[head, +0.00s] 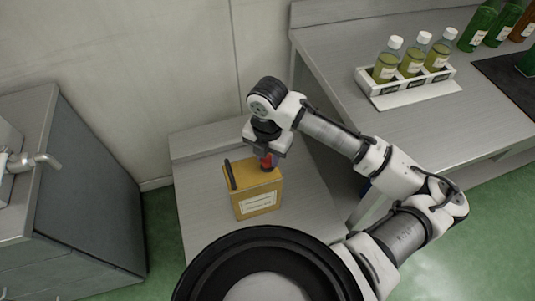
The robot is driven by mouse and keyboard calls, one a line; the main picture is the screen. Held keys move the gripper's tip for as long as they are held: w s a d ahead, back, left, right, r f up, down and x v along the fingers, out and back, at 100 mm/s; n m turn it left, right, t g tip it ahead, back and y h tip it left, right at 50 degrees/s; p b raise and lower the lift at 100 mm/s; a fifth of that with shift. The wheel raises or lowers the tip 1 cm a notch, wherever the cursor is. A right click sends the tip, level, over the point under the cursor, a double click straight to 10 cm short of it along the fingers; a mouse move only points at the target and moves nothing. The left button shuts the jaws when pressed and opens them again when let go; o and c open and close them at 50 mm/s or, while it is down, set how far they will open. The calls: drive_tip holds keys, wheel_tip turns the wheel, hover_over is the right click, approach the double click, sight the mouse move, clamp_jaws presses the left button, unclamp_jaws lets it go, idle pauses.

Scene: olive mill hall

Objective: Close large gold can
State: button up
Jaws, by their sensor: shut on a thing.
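The large gold can (256,196) stands upright on a grey metal table, with a white label on its front and a dark handle (230,174) on the left of its top. My gripper (266,164) points down over the right part of the can's top. It is shut on a small red cap (265,167), which sits at or just over the can's top. My gripper hides the can's opening, so I cannot tell whether the cap is seated on it.
The low metal table (205,215) has free room around the can. A higher bench (335,55) at the right holds a white rack (412,92) of three white-capped oil bottles, a dark mat (505,78) and several green and brown bottles. A grey cabinet (85,190) with a tap (35,161) stands at the left.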

drive_tip(key=shift+f+b, duration=0.45)
drive_tip(key=shift+b, duration=0.05)
idle(0.9)
drive_tip(key=o, duration=0.9)
drive_tip(key=shift+c, duration=1.1)
